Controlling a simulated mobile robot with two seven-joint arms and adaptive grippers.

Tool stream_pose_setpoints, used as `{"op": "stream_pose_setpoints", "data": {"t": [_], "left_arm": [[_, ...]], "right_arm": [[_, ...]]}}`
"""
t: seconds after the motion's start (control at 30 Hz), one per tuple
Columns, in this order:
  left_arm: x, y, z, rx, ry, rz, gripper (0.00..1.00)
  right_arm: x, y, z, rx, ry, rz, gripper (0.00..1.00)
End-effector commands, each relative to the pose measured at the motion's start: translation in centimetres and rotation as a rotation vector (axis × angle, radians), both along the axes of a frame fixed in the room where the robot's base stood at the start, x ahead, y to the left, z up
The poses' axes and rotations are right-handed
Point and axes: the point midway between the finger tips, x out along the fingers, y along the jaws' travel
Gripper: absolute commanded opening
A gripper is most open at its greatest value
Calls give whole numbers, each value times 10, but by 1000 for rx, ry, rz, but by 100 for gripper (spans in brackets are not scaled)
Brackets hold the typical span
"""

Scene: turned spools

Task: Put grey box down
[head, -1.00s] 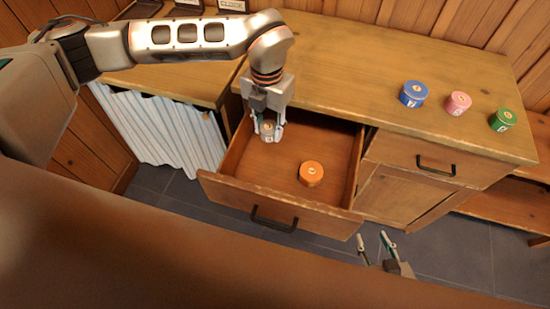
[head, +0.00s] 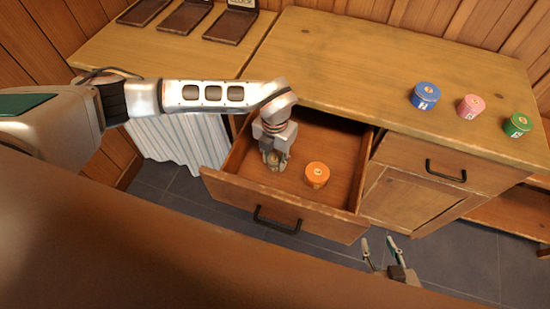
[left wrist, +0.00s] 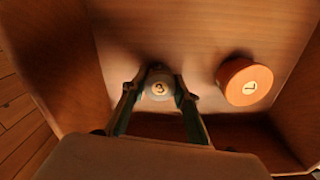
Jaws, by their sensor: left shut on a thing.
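The grey box (left wrist: 158,86), small and round with a dark mark on its pale label, is between the fingers of my left gripper (head: 274,164) inside the open drawer (head: 235,188). In the left wrist view, my left gripper (left wrist: 158,93) is shut on it. In the head view the gripper hides most of the box. The box is low in the drawer; I cannot tell whether it touches the floor. My right gripper (head: 377,242) is open and empty, in front of the cabinet, below the drawer's right corner.
An orange round box (head: 317,175) stands in the drawer to the right of the grey box. Blue (head: 424,96), pink (head: 470,106) and green (head: 517,125) boxes stand on the cabinet top (head: 340,70). The drawer floor right of the orange box is clear.

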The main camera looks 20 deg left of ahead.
Motion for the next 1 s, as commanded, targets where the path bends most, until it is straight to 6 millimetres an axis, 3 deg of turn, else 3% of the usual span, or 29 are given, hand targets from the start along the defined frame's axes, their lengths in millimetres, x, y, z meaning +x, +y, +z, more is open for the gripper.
{"op": "stream_pose_setpoints", "data": {"t": [0.4, 0.43, 0.47, 0.5, 0.83, 1.0], "left_arm": [[1, 0, -5, 0, -2, 0, 15], [1, 0, -5, -1, -3, 0, 37], [1, 0, -4, -1, -3, 0, 45], [1, 0, -4, 0, -2, 0, 46], [1, 0, -3, -1, -3, 0, 46], [3, 0, 15, -1, -7, 0, 46]], "right_arm": [[3, -1, 3, -1, -9, -1, 40], [3, -1, 3, -1, -9, -1, 40], [3, -1, 3, -1, -9, -1, 40], [3, -1, 4, -1, -9, -1, 40], [3, -1, 3, -1, -9, 0, 40], [4, 0, 6, 0, -9, -1, 40]]}}
